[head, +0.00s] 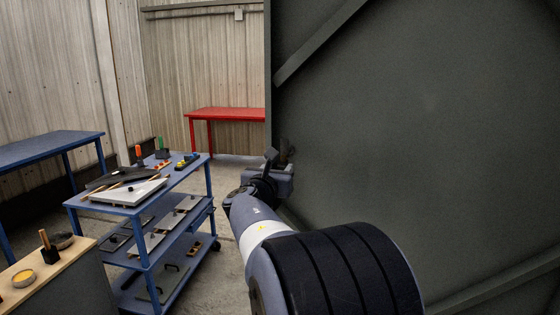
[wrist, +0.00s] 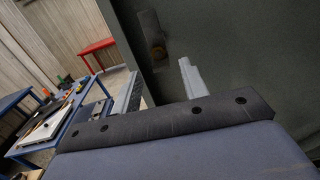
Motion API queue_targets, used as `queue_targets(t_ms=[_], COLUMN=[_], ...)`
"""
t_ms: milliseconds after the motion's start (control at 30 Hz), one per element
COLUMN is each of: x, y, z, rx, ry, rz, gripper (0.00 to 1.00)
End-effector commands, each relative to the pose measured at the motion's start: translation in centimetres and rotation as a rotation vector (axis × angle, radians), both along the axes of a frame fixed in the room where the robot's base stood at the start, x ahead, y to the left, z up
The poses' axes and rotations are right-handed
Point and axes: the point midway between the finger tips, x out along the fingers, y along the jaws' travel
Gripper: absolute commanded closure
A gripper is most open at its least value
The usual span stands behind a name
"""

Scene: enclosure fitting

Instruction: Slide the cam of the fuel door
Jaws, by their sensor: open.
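The fuel door looks like the large dark grey-green panel (head: 420,130) filling the right of the head view; it also fills the upper right of the wrist view (wrist: 240,60). In the wrist view a dark upright plate with a small brownish piece (wrist: 157,52) sits on the panel; this may be the cam. My gripper (head: 279,160) is near the panel's left edge, and its body partly hides that spot in the head view. In the wrist view my gripper (wrist: 161,84) is open, fingers apart, with nothing between them. The brownish piece appears beyond the fingertips, apart from them.
A blue cart (head: 143,208) with tools and plates stands to the left. A red table (head: 228,112) stands at the back, a blue table (head: 50,143) at far left. A wooden-topped bench (head: 45,270) is at front left. Diagonal braces (head: 320,40) cross the panel.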

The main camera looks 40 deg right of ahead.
Motion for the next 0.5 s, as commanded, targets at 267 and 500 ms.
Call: queue_targets(t_ms=[267, 500], x=[2.6, 3.6], y=[-3.7, -5.1], z=[0.1, 0.0], rx=[0.001, 0.001], ry=[0.0, 0.0], rz=[-0.002, -0.001], gripper=[0.58, 0.58])
